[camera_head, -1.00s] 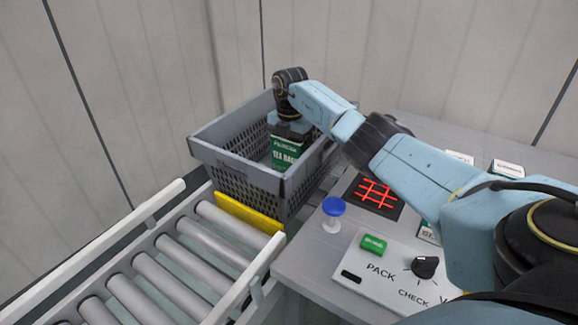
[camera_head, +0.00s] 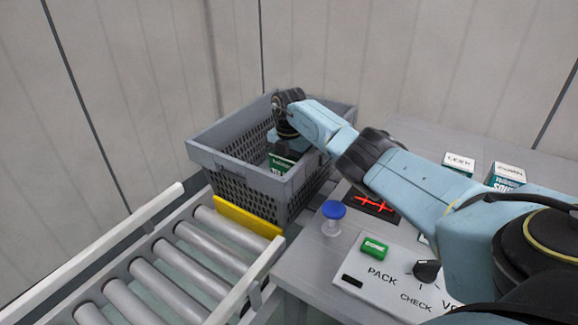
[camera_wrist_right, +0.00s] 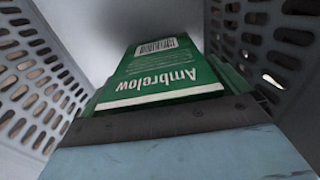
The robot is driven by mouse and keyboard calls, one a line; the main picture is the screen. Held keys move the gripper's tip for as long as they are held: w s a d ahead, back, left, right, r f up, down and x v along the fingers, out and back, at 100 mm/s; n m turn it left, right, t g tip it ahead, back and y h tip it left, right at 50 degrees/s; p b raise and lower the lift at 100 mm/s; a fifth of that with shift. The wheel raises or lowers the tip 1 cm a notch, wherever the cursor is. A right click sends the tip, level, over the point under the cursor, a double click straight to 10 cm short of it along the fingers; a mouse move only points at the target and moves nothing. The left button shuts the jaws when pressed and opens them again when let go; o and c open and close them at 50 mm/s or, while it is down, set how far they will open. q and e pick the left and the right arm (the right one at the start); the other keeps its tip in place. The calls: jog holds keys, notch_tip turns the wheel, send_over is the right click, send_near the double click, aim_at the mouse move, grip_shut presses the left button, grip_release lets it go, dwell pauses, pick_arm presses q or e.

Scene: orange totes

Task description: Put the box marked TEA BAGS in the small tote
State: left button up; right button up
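The green TEA BAGS box (camera_head: 281,163) is inside the grey perforated tote (camera_head: 232,170), low behind its near wall. Its lower part is hidden by that wall. In the right wrist view the green box (camera_wrist_right: 165,72) shows a barcode and the word Ambrelow, with tote walls on both sides. My right gripper (camera_head: 290,148) reaches down into the tote and appears shut on the top of the box; its fingertips are hidden. Whether the box touches the tote floor cannot be seen. My left gripper is not in view.
A roller conveyor (camera_head: 180,258) with a yellow end strip (camera_head: 247,217) lies at the near left. On the table are a blue-capped jar (camera_head: 333,212), a PACK/CHECK panel (camera_head: 385,283) with a knob (camera_head: 427,271), a dark pad with red lines (camera_head: 372,205) and some cartons (camera_head: 507,175).

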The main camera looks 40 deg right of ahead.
jog(key=shift+r, duration=0.2)
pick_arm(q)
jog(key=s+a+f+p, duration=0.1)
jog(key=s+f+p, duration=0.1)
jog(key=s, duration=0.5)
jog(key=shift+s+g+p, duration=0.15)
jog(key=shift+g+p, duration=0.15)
pick_arm(e)
notch_tip(320, 180, up, 12)
jog(key=shift+f, duration=0.1)
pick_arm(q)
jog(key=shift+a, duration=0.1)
